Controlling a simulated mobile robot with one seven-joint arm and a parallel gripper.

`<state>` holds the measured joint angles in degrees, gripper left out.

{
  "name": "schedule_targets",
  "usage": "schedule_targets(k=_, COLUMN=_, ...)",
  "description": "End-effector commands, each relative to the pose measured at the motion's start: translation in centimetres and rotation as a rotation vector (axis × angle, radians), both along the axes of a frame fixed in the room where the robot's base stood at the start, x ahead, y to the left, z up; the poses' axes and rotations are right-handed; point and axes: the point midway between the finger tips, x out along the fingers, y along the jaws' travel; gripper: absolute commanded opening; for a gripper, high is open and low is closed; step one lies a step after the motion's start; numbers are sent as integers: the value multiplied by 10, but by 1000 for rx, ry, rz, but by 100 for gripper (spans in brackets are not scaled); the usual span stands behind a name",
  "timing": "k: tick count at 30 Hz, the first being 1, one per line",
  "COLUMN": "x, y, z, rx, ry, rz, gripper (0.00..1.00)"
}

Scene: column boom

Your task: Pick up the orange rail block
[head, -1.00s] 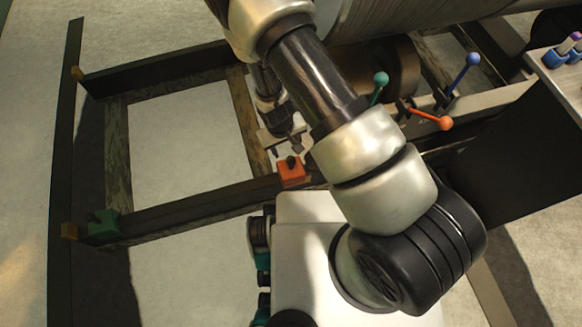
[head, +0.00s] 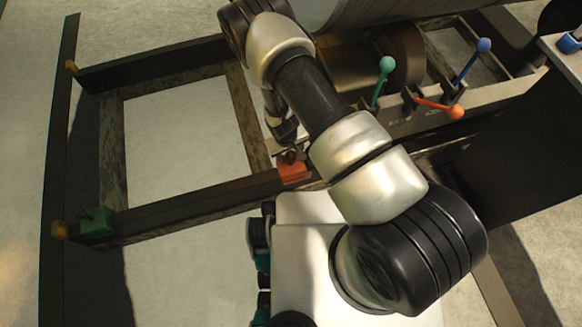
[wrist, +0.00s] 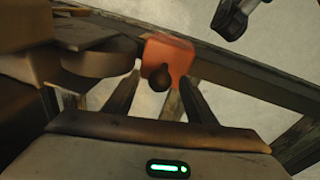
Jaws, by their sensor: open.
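My gripper (wrist: 160,88) is open, one finger on each side of the knob. In the head view my gripper (head: 290,155) is right over the block and partly hidden by my arm; contact cannot be told.
A green block (head: 95,221) sits at the rail's left end. Levers with green (head: 387,64), blue (head: 484,45) and orange (head: 455,112) balls stand to the right. A large roller (head: 385,65) lies behind my arm. The floor inside the frame is clear.

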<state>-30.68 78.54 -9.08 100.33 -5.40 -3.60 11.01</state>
Motion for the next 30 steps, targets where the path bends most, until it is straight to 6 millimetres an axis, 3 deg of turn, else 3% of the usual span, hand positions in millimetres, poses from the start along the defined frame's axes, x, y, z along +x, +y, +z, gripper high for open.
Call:
schedule_targets(k=1, x=1, y=-1, z=-12, rx=-1, ry=2, rz=-1, gripper=51)
schedule_targets(k=4, x=3, y=-2, z=-20, rx=-1, ry=2, rz=-1, gripper=51)
schedule_targets(k=13, x=4, y=-2, z=-23, rx=0, ry=1, rz=0, gripper=51)
schedule_targets(k=22, x=3, y=-2, z=-22, rx=0, ry=1, rz=0, gripper=0)
schedule_targets(k=30, x=4, y=-2, z=-22, rx=0, ry=1, rz=0, gripper=0)
